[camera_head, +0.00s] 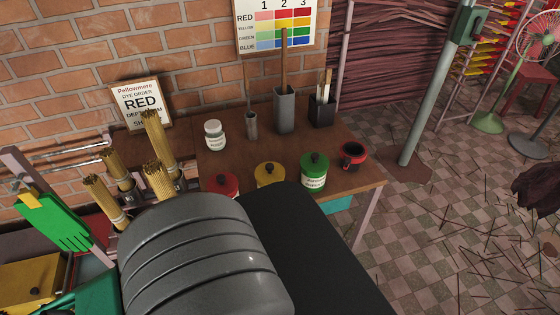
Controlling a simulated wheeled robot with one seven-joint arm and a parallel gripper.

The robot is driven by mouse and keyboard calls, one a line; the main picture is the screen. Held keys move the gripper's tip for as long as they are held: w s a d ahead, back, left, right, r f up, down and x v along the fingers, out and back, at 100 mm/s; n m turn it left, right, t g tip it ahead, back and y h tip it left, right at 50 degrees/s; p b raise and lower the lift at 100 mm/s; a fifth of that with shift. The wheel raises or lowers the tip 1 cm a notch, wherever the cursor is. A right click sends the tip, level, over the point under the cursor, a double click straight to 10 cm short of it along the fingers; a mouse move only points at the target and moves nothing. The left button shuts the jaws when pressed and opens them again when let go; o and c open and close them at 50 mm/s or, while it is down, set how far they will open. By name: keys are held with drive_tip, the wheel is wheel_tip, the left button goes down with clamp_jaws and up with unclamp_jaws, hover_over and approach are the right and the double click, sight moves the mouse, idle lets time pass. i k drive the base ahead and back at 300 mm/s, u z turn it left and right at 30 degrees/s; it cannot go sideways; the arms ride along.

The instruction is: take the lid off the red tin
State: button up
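The red tin (229,181) stands on the brown table, at the left of a row of coloured tins. Its red lid with a dark knob (221,180) is on top of it. My own dark grey arm fills the lower middle of the view and hides the tin's lower part. A yellow tin (270,174) with a dark knob stands to its right, also partly hidden. A green tin (314,173) with its lid on stands further right. My gripper cannot be seen in this view.
A black and red pot (353,156) stands near the table's right edge. A white jar (214,135), a grey cup (251,125) and tall holders (285,110) stand behind the tins. Incense bundles (159,141) stand at left. The table (240,152) has bare room between the rows.

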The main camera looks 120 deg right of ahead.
sight(226, 184)
drive_tip(key=k, duration=0.85)
drive_tip(key=z, duration=0.75)
drive_tip(key=i, duration=0.5)
